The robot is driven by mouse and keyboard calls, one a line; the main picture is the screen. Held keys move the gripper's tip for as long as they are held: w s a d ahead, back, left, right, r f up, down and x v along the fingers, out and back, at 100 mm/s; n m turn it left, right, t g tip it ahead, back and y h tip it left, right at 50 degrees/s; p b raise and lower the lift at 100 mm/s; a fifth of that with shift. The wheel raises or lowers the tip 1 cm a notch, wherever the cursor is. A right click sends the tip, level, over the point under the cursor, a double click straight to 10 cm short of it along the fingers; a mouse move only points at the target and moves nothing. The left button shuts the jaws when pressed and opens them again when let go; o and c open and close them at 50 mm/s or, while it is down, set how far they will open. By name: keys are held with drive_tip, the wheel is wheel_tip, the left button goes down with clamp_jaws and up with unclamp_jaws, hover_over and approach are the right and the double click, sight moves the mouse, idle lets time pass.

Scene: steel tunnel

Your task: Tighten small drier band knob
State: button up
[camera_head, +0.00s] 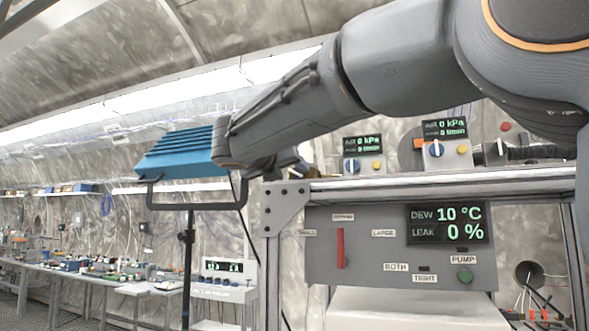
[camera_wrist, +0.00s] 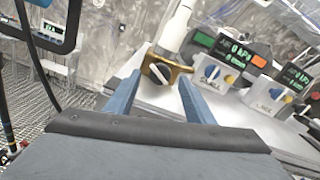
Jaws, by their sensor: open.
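In the wrist view a brass-coloured band (camera_wrist: 177,69) with a dark knob (camera_wrist: 158,75) bearing a pale stripe sits at the foot of a white cylinder (camera_wrist: 177,28). My gripper (camera_wrist: 159,77) is open, with one blue-grey finger on each side of the knob in the picture. I cannot tell whether either finger touches it. Just right of the band stands a grey box (camera_wrist: 212,72) labelled SMALL with a blue knob and a lit display. In the head view my arm hides the band and knob, and the gripper is mostly hidden.
A second display box (camera_wrist: 272,92) stands farther right on the bench. Below the bench a grey panel (camera_head: 380,250) reads DEW 10 °C, LEAK 0 %, with a red lever and green button. A blue lamp (camera_head: 180,153) on a stand is left of my arm.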

sight(297, 173)
drive_tip(key=shift+p+x, duration=0.55)
drive_tip(key=shift+x, duration=1.2)
drive_tip(key=c, duration=1.1)
drive_tip(key=shift+o, duration=0.2)
drive_tip(key=shift+m+b, duration=0.3)
drive_tip(key=shift+b, duration=0.1)
drive_tip(key=shift+f+m+b, duration=0.15)
drive_tip(key=shift+m+b, duration=1.05)
drive_tip(key=shift+b, duration=0.05)
drive_tip(key=shift+d+m+b, duration=0.1)
drive_tip(key=shift+m+b, duration=1.15)
drive_tip(key=shift+m, duration=0.15)
